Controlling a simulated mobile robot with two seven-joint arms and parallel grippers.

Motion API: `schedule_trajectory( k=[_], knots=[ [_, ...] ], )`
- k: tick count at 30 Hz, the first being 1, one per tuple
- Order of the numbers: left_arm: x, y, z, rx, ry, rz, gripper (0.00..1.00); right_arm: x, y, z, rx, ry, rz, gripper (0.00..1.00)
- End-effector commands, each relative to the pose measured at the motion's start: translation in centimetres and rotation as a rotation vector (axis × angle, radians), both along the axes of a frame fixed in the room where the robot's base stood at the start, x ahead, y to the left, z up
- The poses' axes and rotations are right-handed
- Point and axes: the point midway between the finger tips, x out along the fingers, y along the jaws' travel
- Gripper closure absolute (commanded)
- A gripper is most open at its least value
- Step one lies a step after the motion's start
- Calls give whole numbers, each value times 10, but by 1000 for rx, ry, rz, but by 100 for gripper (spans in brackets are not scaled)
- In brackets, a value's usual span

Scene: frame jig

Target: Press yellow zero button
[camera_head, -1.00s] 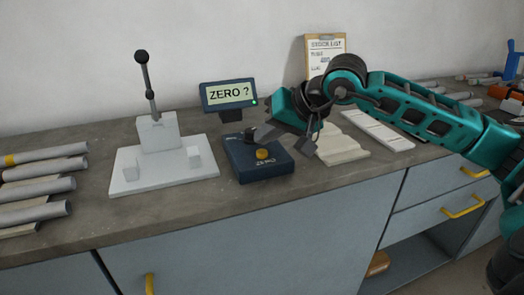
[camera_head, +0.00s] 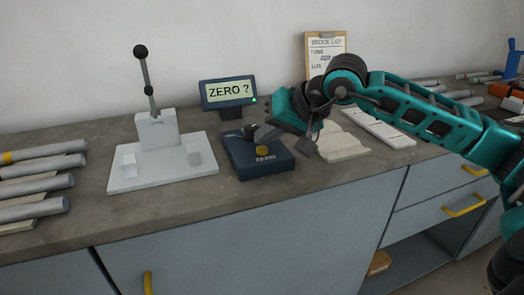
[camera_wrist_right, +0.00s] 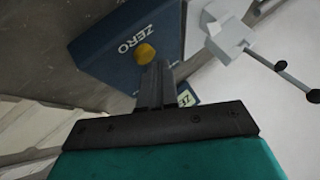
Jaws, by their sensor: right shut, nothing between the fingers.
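The yellow button (camera_head: 262,150) sits on top of a dark blue box marked ZERO (camera_head: 258,168) on the workbench. In the right wrist view the yellow button (camera_wrist_right: 145,53) is just beyond my fingertips. A display (camera_head: 229,92) behind the box reads "ZERO ?" with a small green light at its corner. My right gripper (camera_head: 252,132) is shut and empty. Its fingers (camera_wrist_right: 155,82) are over the box close to the button; whether they touch it cannot be told. The button stands clear of the box top. My left gripper is not in view.
A white lever press (camera_head: 158,135) on a white base stands left of the box. Grey tubes (camera_head: 38,180) lie at the far left. An open booklet (camera_head: 342,146), a white slotted strip (camera_head: 378,128) and a clipboard (camera_head: 325,50) are to the right. Bare bench lies in front of the box.

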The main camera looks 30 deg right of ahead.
Motion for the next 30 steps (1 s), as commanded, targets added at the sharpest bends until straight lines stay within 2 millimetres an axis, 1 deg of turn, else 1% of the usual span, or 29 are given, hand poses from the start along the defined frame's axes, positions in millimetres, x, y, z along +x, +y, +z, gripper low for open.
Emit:
schedule_trajectory(
  k=[11, 30],
  knots=[
    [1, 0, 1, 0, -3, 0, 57, 0, 0, 0, 0, -1, -1, 100],
    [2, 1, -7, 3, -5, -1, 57, 0, 0, -7, 0, 0, 0, 100]
  ],
)
